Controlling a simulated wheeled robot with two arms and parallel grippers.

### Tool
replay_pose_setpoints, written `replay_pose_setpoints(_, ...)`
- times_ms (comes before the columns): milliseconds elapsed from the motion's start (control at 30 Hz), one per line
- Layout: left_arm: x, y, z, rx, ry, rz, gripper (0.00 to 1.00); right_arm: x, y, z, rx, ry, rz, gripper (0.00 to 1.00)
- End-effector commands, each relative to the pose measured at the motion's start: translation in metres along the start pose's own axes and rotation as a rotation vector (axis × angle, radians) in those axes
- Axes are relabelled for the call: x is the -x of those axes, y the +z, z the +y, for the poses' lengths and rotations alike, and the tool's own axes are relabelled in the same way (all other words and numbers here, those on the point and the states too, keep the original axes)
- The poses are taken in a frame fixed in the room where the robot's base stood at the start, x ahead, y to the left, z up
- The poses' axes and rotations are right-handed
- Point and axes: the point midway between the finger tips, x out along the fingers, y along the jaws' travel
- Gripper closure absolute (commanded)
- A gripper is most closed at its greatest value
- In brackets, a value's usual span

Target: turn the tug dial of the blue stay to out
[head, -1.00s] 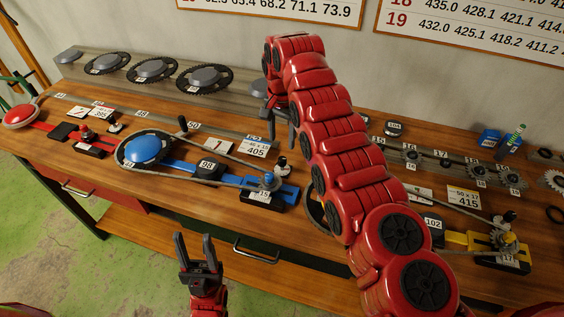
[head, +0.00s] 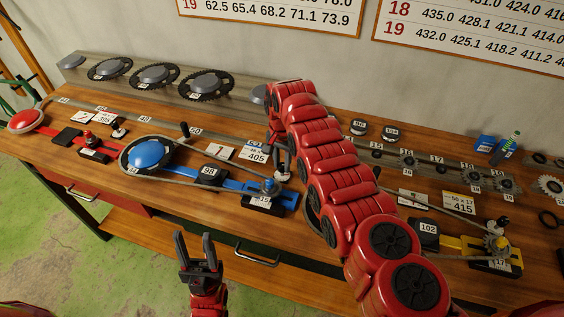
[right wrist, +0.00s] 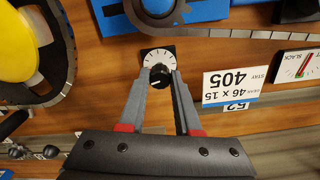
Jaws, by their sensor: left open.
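The blue stay has a blue disc (head: 149,154) with a chain around it and a blue bar (head: 232,184) ending at a block labelled 15. Its tug dial stands just behind that block; in the right wrist view it is a white ticked face (right wrist: 152,56) with a black knob (right wrist: 161,75). My right gripper (right wrist: 162,72) is open with its fingertips on either side of the knob. I cannot tell whether they touch it. The dial's pointer setting cannot be read. My left gripper (head: 196,238) is open and empty in front of the table's front edge.
A card reading 46 x 15, 405 (right wrist: 231,84) lies beside the dial, with a slack gauge (right wrist: 298,65) near it. The red stay's disc (head: 26,120) is at the left, the yellow stay (head: 455,242) at the right. Chainrings (head: 154,75) stand along the back.

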Motion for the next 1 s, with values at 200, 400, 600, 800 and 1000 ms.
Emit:
replay_pose_setpoints(200, 0.0, 0.0, 0.0, 0.0, 0.0, 0.0, 0.5, 0.0, 0.0, 0.0, 0.0, 0.001, 0.0, 1.0)
replay_pose_setpoints(400, 0.001, 0.0, 0.0, 0.0, 0.0, 0.0, 0.5, 0.0, 0.0, 0.0, 0.006, 0.0, 0.0, 1.0)
replay_pose_setpoints(600, 0.01, 0.002, 0.001, 0.0, 0.0, 0.0, 0.5, -0.002, -0.001, 0.001, 0.061, 0.0, 0.0, 1.0)
replay_pose_setpoints(800, 0.028, 0.005, 0.001, 0.0, 0.0, 0.0, 0.5, -0.004, -0.002, 0.0, 0.19, -0.004, 0.003, 1.0)
replay_pose_setpoints(1000, 0.052, 0.009, 0.003, 0.0, 0.0, 0.0, 0.5, -0.006, -0.001, 0.001, 0.371, 0.0, 0.0, 1.0)
